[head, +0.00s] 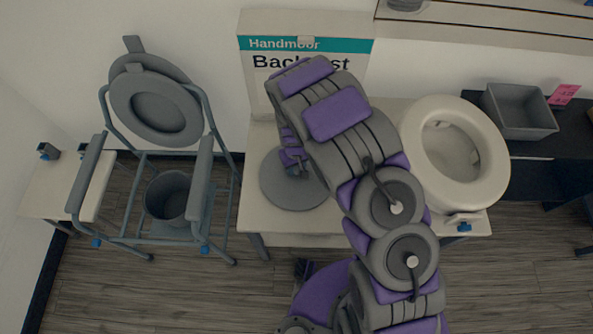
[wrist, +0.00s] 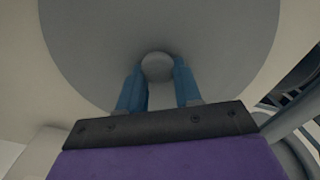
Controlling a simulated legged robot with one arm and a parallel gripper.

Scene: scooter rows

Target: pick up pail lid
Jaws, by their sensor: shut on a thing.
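The pail lid (head: 290,190) is a flat grey disc with a small round knob. It is over the white table in the head view, left of my arm, and I cannot tell whether it touches the tabletop. In the wrist view the lid (wrist: 160,25) fills the upper middle, and its knob (wrist: 157,67) sits between the blue fingertips. My gripper (wrist: 157,80) is shut on the knob. In the head view my gripper (head: 297,168) is partly hidden by my arm. The grey pail (head: 168,198) sits in the commode chair frame at the left.
A commode chair (head: 150,110) with raised seat stands at the left. A white raised toilet seat (head: 410,140) is on the table to the right. A grey bin (head: 520,128) stands on a dark surface beyond it. A sign (head: 260,85) stands behind the lid. A small white table (head: 40,200) is far left.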

